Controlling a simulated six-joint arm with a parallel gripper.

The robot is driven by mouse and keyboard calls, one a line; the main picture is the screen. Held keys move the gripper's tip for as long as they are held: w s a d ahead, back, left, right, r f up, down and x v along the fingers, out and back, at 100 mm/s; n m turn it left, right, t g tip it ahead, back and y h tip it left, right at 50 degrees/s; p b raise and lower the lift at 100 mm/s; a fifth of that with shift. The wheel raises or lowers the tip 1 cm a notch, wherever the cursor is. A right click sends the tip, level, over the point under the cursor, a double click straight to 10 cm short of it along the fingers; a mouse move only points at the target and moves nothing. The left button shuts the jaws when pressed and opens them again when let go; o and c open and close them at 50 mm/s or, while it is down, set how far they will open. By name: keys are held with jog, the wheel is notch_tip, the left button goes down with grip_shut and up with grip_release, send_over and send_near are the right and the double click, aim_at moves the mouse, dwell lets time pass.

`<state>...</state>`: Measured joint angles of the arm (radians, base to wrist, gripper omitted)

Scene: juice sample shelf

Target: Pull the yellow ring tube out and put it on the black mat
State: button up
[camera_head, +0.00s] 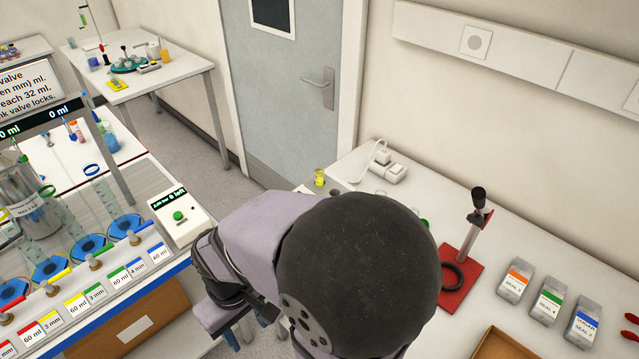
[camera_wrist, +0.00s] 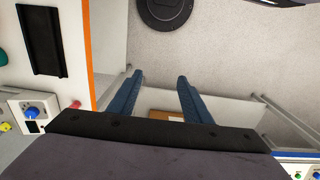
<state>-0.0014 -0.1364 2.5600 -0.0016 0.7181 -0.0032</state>
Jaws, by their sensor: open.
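At the left edge of the head view, a clear tube with a yellow ring (camera_head: 4,214) is partly cut off by the frame. It stands in the row of tubes on blue round bases, left of a green ring tube (camera_head: 47,190) and a blue ring tube (camera_head: 92,169). The wrist view shows no ring tube.
A dispenser control box (camera_head: 180,216) stands right of the tubes. The right table holds a red stand (camera_head: 464,275), several seal boxes (camera_head: 551,302) and a brown tray (camera_head: 500,345). A brown box (camera_head: 130,325) sits below the shelf. Floor lies between the tables.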

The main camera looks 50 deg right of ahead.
jog(key=shift+c, duration=0.9)
jog(key=w+d+f+m+t+y+b, duration=0.1)
jog(key=w+d+m+t+b, duration=0.15)
jog(key=w+d+m, duration=0.7)
jog(key=w+d+m+t+b, duration=0.25)
jog(key=w+d+m, duration=0.45)
jog(key=w+m, duration=0.5)
jog(key=m+t+h+b, duration=0.2)
jog(key=m+t+h, duration=0.25)
jog(key=m, duration=1.45)
send_near(321, 173)
jog(key=x, duration=0.3)
jog(key=shift+w+d+g, duration=0.1)
jog(key=shift+g, duration=0.15)
jog(key=shift+p+x, duration=0.85)
jog(key=shift+x, duration=3.65)
